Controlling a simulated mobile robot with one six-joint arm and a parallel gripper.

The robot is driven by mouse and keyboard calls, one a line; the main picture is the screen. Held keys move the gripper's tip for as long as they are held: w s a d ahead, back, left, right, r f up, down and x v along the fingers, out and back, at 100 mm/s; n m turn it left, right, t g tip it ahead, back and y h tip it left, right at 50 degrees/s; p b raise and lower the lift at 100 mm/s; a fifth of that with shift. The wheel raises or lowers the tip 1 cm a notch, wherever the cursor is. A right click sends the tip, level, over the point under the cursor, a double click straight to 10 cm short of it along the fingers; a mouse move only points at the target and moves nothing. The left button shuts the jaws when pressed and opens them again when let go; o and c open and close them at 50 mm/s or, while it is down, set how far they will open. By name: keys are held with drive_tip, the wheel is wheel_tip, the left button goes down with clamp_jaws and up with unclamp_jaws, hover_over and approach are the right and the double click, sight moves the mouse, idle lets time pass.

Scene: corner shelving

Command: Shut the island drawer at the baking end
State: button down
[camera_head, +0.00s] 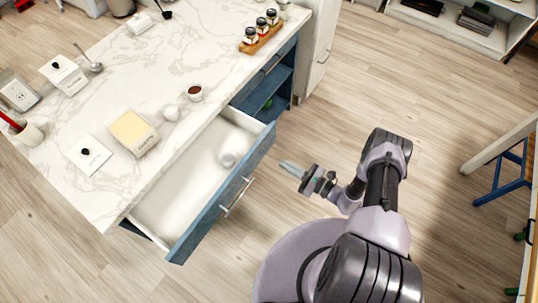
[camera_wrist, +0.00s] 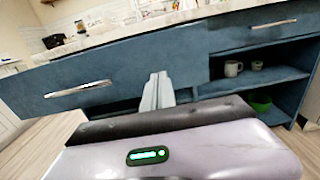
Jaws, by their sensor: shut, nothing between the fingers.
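Open blue shelves (camera_head: 272,88) with mugs (camera_wrist: 233,68) and a green bowl (camera_wrist: 261,102) lie beside the drawer. The marble top (camera_head: 75,190) carries a butter-coloured block (camera_head: 131,130), a small bowl and jars. Wood floor is clear around my gripper; a blue-legged stool (camera_head: 505,180) stands right.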

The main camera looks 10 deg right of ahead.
sight(261, 151)
drive_tip(key=b+x, duration=0.1)
drive_tip(key=x, duration=0.7)
drive_tip(key=shift+w+a, duration=0.1)
drive_tip(key=shift+a, duration=0.05)
